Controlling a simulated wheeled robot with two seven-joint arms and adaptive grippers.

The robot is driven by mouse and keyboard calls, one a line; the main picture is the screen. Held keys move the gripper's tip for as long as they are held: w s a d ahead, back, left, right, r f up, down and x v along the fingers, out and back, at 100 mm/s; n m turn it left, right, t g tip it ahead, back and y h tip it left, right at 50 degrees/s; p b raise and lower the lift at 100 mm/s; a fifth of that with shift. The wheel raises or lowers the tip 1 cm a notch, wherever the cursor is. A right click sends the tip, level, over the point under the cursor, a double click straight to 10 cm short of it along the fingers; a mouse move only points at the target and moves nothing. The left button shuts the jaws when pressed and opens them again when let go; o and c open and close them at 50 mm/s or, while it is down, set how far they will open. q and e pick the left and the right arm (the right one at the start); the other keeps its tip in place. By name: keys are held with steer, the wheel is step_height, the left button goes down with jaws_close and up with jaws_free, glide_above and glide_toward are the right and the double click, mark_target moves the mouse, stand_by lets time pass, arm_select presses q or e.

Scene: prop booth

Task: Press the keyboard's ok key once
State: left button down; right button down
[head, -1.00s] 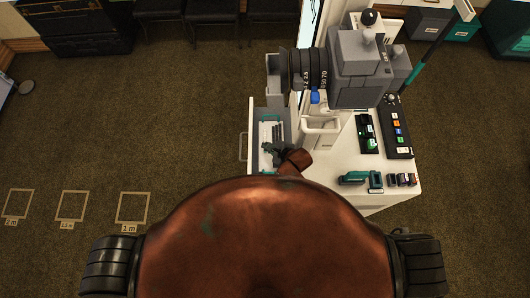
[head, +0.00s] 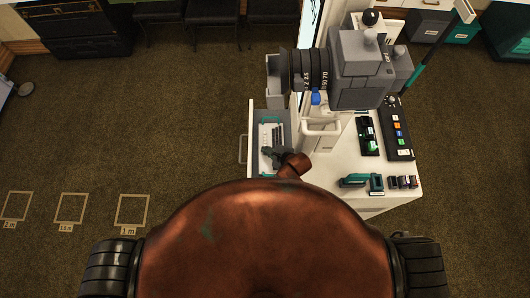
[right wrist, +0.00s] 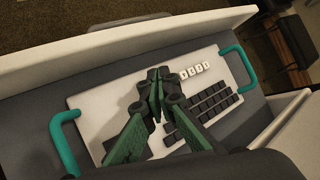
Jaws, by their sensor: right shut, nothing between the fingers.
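The keyboard (head: 266,129) is a white board with dark keys and a short row of white keys. It lies in an open drawer (head: 249,120) at the left side of the white cabinet. In the right wrist view the keyboard (right wrist: 95,103) has teal handles at both ends. My right gripper (head: 267,152) is over the near part of the keyboard in the head view. In the right wrist view its green-padded fingers (right wrist: 160,76) meet near the white keys, shut and empty. I cannot tell whether they touch. The ok key's label is unreadable. My left gripper is not in view.
The white cabinet top (head: 335,175) holds a grey camera-like instrument (head: 355,75), a dark button panel (head: 396,130) and a teal-handled item (head: 354,181). The drawer's walls stand around the keyboard. Open carpet (head: 150,120) lies to the left.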

steer(key=shift+f, duration=0.2)
stand_by(0.6)
steer(key=shift+f, duration=0.25)
steer(key=shift+f, duration=0.35)
stand_by(0.5)
steer(key=shift+r, duration=0.15)
steer(key=shift+r+p, duration=0.65)
steer(key=shift+p, duration=0.5)
step_height(320, 180, up, 5)
steer(key=p, duration=0.6)
